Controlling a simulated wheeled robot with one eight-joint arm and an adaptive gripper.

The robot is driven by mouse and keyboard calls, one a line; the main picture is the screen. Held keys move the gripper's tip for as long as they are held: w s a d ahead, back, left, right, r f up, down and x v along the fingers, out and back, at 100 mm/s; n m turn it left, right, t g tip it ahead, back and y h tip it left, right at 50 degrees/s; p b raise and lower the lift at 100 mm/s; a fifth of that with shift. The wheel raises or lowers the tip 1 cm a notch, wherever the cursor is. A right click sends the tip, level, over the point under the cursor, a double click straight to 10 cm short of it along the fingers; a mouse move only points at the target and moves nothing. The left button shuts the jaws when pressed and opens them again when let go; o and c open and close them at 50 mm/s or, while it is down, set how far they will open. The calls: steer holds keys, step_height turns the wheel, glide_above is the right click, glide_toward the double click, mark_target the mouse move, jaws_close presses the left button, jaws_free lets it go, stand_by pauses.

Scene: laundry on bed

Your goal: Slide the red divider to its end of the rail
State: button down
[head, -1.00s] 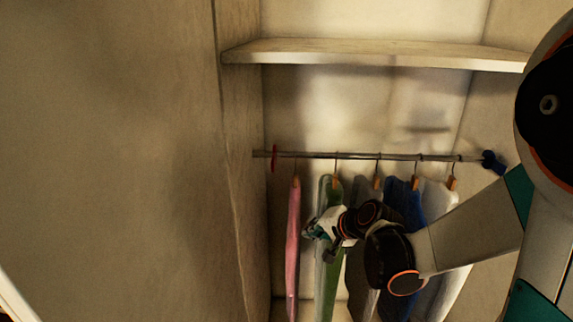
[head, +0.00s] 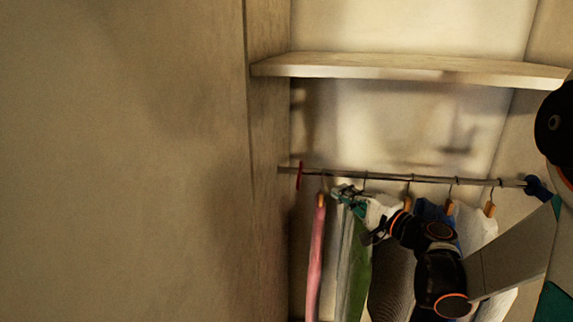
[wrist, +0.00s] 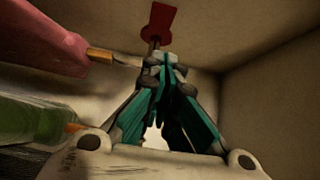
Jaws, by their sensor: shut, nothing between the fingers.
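The red divider (head: 299,176) sits on the metal rail (head: 394,178) near the rail's left end, close to the closet's left wall. It also shows in the wrist view as a flat red plate (wrist: 158,22), beyond my fingertips. My gripper (head: 345,193) is shut and empty, its teal fingers together in the wrist view (wrist: 165,75). It is just below the rail, right of the divider, between the pink garment and the grey and blue ones. It appears apart from the divider, though the exact gap is hard to tell.
A pink garment (head: 316,255) hangs between divider and gripper, and a green one (head: 357,275) hangs below the gripper. Blue and white garments hang further right. A dark blue piece (head: 537,187) is at the rail's right end. A shelf (head: 410,68) is above.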

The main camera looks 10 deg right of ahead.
mark_target(299, 179)
steer(key=w+a+b, duration=0.1)
steer(key=w+a, duration=0.5)
steer(key=shift+w+a+b, duration=0.2)
steer(key=shift+w+b, duration=0.15)
steer(key=shift+f, duration=0.1)
steer(key=a, duration=0.1)
steer(key=w+a, duration=0.1)
steer(key=a, duration=0.1)
steer(key=shift+w+a, duration=0.1)
steer(key=shift+a, duration=0.05)
stand_by(0.3)
